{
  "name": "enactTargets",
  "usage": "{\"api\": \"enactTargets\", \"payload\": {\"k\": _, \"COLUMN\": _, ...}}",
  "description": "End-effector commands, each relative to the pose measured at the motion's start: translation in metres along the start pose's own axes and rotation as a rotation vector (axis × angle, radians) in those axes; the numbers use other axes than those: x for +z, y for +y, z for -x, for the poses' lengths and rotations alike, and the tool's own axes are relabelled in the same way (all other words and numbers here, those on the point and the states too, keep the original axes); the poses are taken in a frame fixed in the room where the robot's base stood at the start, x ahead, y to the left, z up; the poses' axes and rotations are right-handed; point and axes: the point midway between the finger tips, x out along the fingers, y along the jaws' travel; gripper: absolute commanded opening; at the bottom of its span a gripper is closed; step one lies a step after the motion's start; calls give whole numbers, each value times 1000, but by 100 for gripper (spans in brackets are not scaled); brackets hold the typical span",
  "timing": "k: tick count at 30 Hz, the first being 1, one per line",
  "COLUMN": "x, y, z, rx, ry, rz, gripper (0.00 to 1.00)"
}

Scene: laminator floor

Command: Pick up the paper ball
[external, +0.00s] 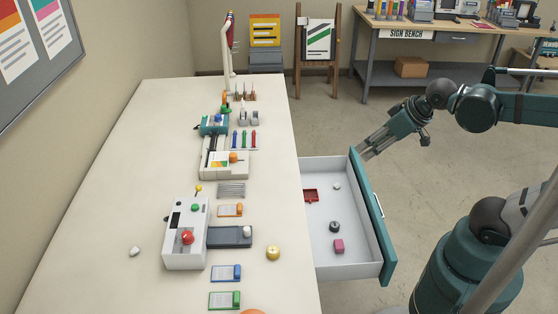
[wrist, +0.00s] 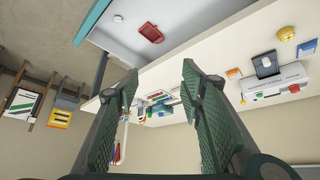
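A small white crumpled lump (external: 135,251) lies on the bench top at the left, beside the white machine. A smaller whitish lump (external: 337,187) lies in the open drawer (external: 352,262); it also shows near the top of the wrist view (wrist: 118,18). Both are too small to tell for sure which is the paper ball. My gripper (external: 363,152) is in the air near the far corner of the drawer, apart from both lumps. In the wrist view its two green fingers (wrist: 158,82) are spread wide with nothing between them.
The drawer also holds a red tray (external: 310,196), a dark round piece (external: 334,227) and a pink block (external: 339,246). The white machine (external: 186,234), a yellow knob (external: 273,253) and several cards and tools crowd the bench. The bench's left side is mostly clear.

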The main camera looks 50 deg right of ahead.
Motion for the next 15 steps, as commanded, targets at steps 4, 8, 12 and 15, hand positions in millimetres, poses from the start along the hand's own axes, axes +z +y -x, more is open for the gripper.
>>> {"api": "enactTargets", "payload": {"k": 4, "x": -27, "y": -10, "z": 4, "rx": -13, "ry": -19, "rz": 31, "gripper": 39}}
{"api": "enactTargets", "payload": {"k": 8, "x": -52, "y": -20, "z": 5, "rx": -25, "ry": -38, "rz": 64, "gripper": 39}}
{"api": "enactTargets", "payload": {"k": 12, "x": -79, "y": -32, "z": 4, "rx": -39, "ry": -59, "rz": 99, "gripper": 39}}
{"api": "enactTargets", "payload": {"k": 15, "x": -98, "y": -42, "z": 3, "rx": -49, "ry": -73, "rz": 124, "gripper": 39}}
